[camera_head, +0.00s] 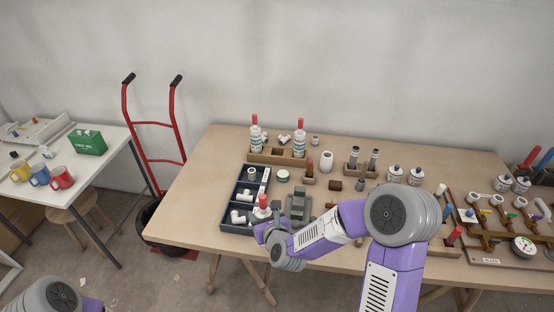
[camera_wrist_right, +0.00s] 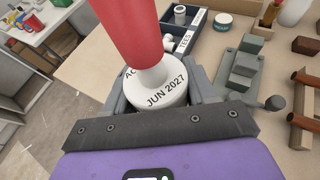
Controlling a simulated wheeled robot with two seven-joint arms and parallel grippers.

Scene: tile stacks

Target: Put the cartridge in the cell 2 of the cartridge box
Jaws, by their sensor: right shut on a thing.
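The cartridge (camera_head: 262,211) is white with a long red nozzle. It also shows in the right wrist view (camera_wrist_right: 161,92), with "JUN 2027" printed on its shoulder. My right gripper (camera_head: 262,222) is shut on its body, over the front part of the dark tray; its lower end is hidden. The wooden cartridge box (camera_head: 262,158) stands at the back of the table, behind the gripper. Its left and right cells hold similar red-nozzled cartridges; the middle cell between them looks empty. I cannot read cell numbers. My left gripper is out of view.
A dark compartment tray (camera_head: 249,173) with white pipe fittings lies between the gripper and the box. A grey fixture (camera_head: 299,206) stands just right of the gripper. A white roll (camera_head: 326,161), a small jar (camera_head: 283,176) and wooden blocks stand right of the tray.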

